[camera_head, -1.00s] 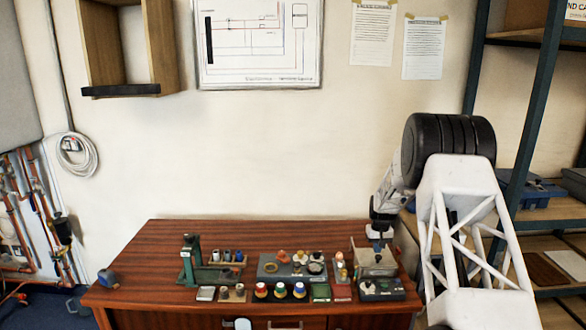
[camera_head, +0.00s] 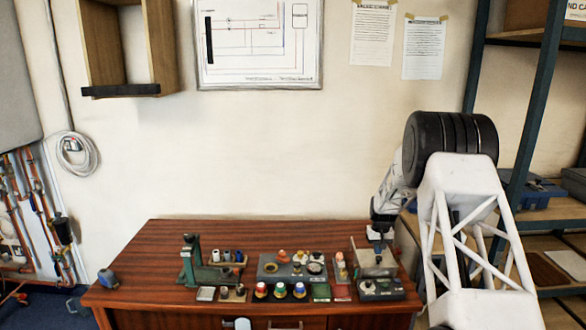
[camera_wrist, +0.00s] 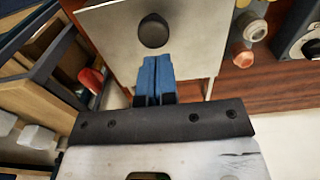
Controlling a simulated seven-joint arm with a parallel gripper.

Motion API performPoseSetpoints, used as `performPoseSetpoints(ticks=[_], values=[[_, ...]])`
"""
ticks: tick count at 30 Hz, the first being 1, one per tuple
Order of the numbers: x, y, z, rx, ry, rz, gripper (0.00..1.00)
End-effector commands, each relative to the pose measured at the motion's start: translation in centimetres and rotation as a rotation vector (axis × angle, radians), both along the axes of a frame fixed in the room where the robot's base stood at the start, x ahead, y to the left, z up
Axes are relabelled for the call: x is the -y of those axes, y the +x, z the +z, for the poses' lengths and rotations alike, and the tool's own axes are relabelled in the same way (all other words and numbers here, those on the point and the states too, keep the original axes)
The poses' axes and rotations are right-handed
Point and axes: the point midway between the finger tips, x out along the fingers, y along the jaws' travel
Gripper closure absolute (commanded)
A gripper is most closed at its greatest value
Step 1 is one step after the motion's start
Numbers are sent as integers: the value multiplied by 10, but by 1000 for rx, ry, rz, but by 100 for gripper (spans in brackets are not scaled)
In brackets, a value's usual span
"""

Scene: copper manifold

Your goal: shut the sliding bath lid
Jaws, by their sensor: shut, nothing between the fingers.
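The sliding bath lid is a flat grey metal plate with a round black knob. In the wrist view the lid (camera_wrist: 112,28) fills the upper middle, and its knob (camera_wrist: 153,31) stands just beyond my fingertips. My gripper (camera_wrist: 155,62) has blue fingers that are shut together and empty. They overlap the lid near its knob in the picture; I cannot tell whether they touch it. In the head view the lid (camera_head: 374,270) is small, at the right end of the bench, with my gripper (camera_head: 378,247) above or behind it.
The wooden bench (camera_head: 225,232) is clear along its back. A green stand (camera_head: 188,262), several coloured-cap bottles and a dark control box (camera_head: 382,289) with knobs stand along its front. A metal shelf rack (camera_head: 535,150) is close on the right.

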Motion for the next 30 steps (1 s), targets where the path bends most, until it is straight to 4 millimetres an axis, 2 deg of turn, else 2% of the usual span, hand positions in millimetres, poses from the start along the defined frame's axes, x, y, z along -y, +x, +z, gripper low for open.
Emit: performPoseSetpoints(ticks=[1, 16, 30], values=[[1, -11, -24, -31, 4, -2, 100], [2, 0, -25, -31, 4, -2, 100], [2, 1, -23, -31, 3, -2, 100]])
